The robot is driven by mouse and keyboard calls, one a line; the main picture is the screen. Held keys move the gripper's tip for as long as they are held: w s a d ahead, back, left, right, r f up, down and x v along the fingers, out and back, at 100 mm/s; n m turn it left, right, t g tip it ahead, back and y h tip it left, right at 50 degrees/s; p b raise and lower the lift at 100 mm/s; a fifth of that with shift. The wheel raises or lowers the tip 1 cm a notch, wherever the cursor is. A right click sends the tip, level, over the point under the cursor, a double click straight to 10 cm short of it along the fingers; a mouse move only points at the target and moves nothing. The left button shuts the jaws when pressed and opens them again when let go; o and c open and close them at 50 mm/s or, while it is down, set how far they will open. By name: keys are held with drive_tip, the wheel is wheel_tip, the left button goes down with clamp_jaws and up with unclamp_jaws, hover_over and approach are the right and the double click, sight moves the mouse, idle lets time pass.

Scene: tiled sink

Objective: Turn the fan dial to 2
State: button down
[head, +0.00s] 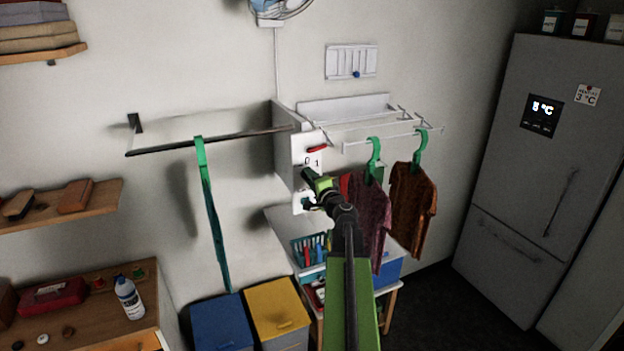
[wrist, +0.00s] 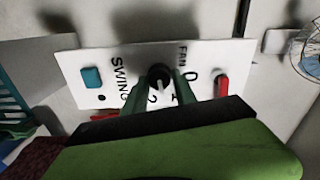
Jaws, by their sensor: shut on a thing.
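The white control panel (head: 299,150) is on the side of a white wall unit in the head view. The wrist view shows it close up (wrist: 125,60), with the words FAN and SWING and the digits 0, 1 and 2. The black fan dial (wrist: 159,75) sits mid-panel with a pale pointer mark; I cannot tell exactly which digit it points at. My gripper (wrist: 160,88) has its green fingers on either side of the dial, shut on it. In the head view my gripper (head: 311,175) reaches the panel and hides the dial.
The panel also has a red switch (wrist: 222,87) and a teal button (wrist: 92,78). The wall fan (head: 282,8) is at the top. Shirts (head: 411,200) on green hangers hang close right of my arm. A rail (head: 210,140) with a teal strap is at left.

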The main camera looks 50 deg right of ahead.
drive_tip(key=shift+s+f+m, duration=0.1)
drive_tip(key=shift+m, duration=1.8)
drive_tip(key=shift+f+m, duration=0.1)
drive_tip(key=shift+m, duration=1.8)
drive_tip(key=c, duration=1)
unclamp_jaws()
